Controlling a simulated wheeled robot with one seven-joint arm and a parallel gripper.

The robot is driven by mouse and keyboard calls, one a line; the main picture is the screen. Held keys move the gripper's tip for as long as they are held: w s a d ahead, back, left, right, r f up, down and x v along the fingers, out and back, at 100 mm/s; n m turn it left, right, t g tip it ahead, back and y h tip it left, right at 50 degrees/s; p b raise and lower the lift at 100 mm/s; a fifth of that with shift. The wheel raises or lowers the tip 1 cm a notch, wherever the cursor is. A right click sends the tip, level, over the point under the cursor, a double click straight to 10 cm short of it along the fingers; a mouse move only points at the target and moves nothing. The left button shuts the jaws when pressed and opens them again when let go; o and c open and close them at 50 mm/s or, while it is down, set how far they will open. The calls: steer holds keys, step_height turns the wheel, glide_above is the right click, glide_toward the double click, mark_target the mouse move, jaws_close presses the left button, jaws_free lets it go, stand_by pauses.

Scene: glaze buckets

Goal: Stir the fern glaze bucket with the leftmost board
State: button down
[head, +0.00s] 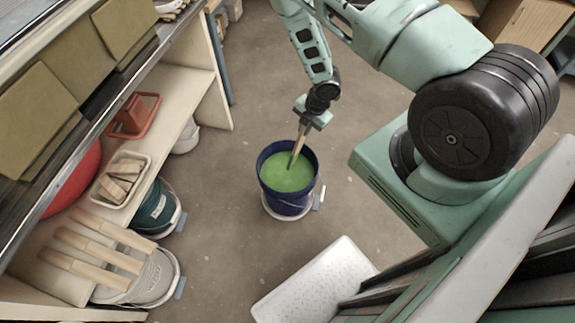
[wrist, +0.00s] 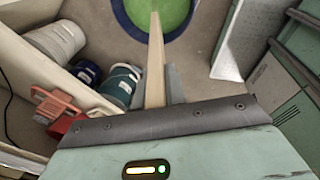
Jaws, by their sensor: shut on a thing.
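The fern glaze bucket (head: 287,180) is dark blue with green glaze in it and stands on a white wheeled dolly (head: 290,212) on the floor. My gripper (head: 308,118) is above the bucket, shut on a wooden board (head: 299,143). The board slants down, and its lower end is hidden in the green glaze. In the wrist view the board (wrist: 155,60) runs from the jaws into the green glaze (wrist: 160,12).
A shelf (head: 185,85) along the left holds a tray of wood blocks (head: 122,180) and a red tray (head: 135,115). A teal bucket (head: 155,210) and the grey bucket (head: 150,282) stand by it. A white speckled slab (head: 310,285) is in front.

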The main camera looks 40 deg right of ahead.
stand_by(0.3)
steer(key=p+v, duration=0.2)
steer(key=v, duration=0.1)
steer(key=p+v, duration=0.2)
steer(key=shift+w+a+r, duration=0.1)
steer(key=shift+w+a, duration=0.3)
